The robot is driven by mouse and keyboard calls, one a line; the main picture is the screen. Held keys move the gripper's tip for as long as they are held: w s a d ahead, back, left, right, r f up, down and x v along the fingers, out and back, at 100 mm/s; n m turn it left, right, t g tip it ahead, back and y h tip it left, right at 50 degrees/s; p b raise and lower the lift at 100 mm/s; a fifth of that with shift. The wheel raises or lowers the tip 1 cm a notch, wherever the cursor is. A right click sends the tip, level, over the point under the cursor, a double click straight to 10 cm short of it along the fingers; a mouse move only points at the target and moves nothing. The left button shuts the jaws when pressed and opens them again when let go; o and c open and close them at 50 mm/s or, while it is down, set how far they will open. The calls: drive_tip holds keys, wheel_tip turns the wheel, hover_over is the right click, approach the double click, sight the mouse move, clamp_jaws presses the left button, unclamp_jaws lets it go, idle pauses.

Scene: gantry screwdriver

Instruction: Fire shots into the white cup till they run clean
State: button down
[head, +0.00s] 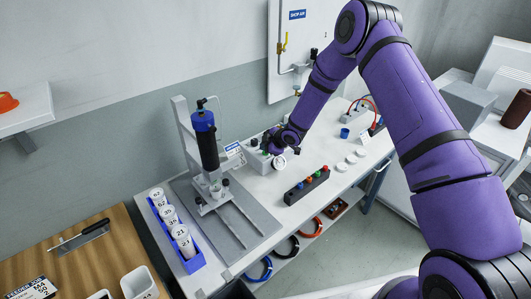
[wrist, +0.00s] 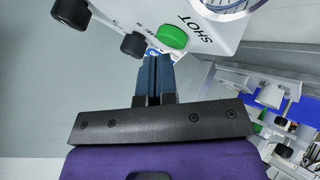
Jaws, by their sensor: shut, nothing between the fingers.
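A white control box (head: 257,162) stands on the bench beside the gantry. In the wrist view its face (wrist: 150,14) carries a green button (wrist: 172,37) marked SHOT, two black knobs and part of a round gauge. My gripper (head: 272,146) is at the box. Its fingers are shut and empty, and their tips (wrist: 153,58) are right at the lower edge of the green button; I cannot tell if they touch it. The gantry holds an upright blue and black barrel (head: 206,140). A small white cup (head: 215,190) appears below its tip; its contents are not visible.
A blue rack (head: 190,263) of numbered white cups stands at the bench's left end. A dark block (head: 306,186) with coloured knobs, white discs (head: 351,159) and a blue cup (head: 344,133) lie to the right. Hoses hang under the bench.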

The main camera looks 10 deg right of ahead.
drive_tip(key=shift+f, duration=0.45)
idle(0.7)
drive_tip(key=shift+r, duration=0.85)
drive_tip(key=shift+r, duration=2.5)
idle(3.5)
